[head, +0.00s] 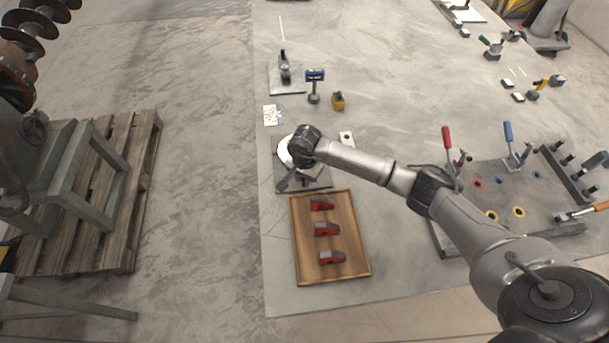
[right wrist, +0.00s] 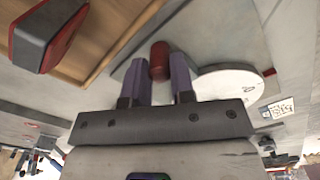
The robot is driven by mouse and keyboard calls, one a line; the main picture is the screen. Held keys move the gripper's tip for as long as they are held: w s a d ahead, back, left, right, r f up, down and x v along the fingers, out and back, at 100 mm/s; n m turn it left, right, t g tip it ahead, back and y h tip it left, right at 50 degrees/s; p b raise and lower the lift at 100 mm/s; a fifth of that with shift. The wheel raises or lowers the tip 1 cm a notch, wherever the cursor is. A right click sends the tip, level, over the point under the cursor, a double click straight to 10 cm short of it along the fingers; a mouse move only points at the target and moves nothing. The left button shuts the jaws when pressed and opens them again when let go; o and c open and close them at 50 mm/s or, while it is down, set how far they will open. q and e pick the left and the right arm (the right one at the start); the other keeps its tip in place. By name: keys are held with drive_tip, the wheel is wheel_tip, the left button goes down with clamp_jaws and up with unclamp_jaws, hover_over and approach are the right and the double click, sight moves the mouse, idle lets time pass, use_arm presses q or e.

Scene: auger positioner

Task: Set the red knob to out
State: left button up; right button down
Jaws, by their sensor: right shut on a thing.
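The red knob (right wrist: 159,60) stands between the two purple fingers of my right gripper (right wrist: 158,72) in the right wrist view. The fingers are shut on it. A white round disc (right wrist: 228,82) lies just right of the knob, on a grey plate. In the head view my right gripper (head: 294,181) points down over the grey plate (head: 318,182), and the disc (head: 284,150) shows partly behind my wrist. The knob is hard to make out there, hidden by the gripper. Which setting the knob points to cannot be read. My left gripper is not in view.
A wooden tray (head: 295,240) with three red-and-grey blocks lies just in front of the plate. A plate with red-handled (head: 447,138) and blue-handled clamps is at right. A pallet (head: 135,190) stands at left.

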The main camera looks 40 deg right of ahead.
drive_tip(key=shift+s+a+r, duration=0.1)
drive_tip(key=shift+s+a, duration=0.35)
drive_tip(key=shift+s, duration=0.2)
drive_tip(key=c, duration=1)
unclamp_jaws()
drive_tip(key=shift+s+a, duration=0.1)
drive_tip(key=shift+s, duration=0.05)
drive_tip(key=shift+o, duration=0.2)
wheel_tip(320, 180, up, 14)
drive_tip(key=p, duration=0.1)
drive_tip(key=shift+f+p, duration=0.2)
drive_tip(key=shift+p, duration=0.1)
